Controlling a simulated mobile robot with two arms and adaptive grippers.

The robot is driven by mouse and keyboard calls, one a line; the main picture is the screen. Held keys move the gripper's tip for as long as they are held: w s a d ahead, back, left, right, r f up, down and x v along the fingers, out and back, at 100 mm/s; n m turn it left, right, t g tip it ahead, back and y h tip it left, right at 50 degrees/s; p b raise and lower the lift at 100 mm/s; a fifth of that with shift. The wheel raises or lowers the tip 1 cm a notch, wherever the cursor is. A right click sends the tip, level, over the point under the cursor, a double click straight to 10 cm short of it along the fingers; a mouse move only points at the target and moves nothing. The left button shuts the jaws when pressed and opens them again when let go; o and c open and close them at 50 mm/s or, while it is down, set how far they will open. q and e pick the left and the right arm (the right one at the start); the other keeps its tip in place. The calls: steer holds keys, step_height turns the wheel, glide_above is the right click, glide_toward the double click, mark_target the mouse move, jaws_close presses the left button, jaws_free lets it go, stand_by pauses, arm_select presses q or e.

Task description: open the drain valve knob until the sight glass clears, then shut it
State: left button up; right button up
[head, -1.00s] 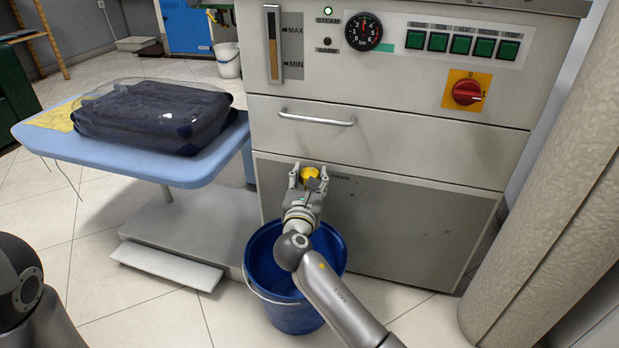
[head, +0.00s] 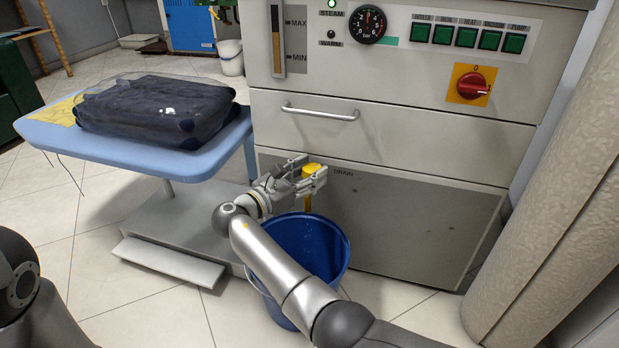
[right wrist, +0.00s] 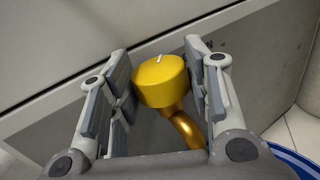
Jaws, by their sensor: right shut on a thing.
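The yellow drain valve knob (head: 311,169) is on the lower front of the machine, beside the word DRAIN. In the right wrist view the knob (right wrist: 160,81) has a white mark on top and a brass spout (right wrist: 186,130) curving down below it. My right gripper (head: 307,172) is shut on the knob, with fingers on both sides of it. My left gripper is out of view.
A blue bucket (head: 335,262) stands on the floor under the spout, partly hidden by my right arm. A blue ironing board (head: 150,160) with a bagged dark garment (head: 150,110) is at left.

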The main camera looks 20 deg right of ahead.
steer(key=shift+w+a+m+g+h+b, duration=0.1)
steer(key=shift+w+m+g+h+b, duration=0.1)
steer(key=shift+m+g+h+b, duration=0.65)
steer(key=shift+r+g+y+b, duration=0.1)
steer(key=shift+g+y+b, duration=0.15)
steer(key=shift+g+b, duration=0.2)
steer(key=o, duration=1)
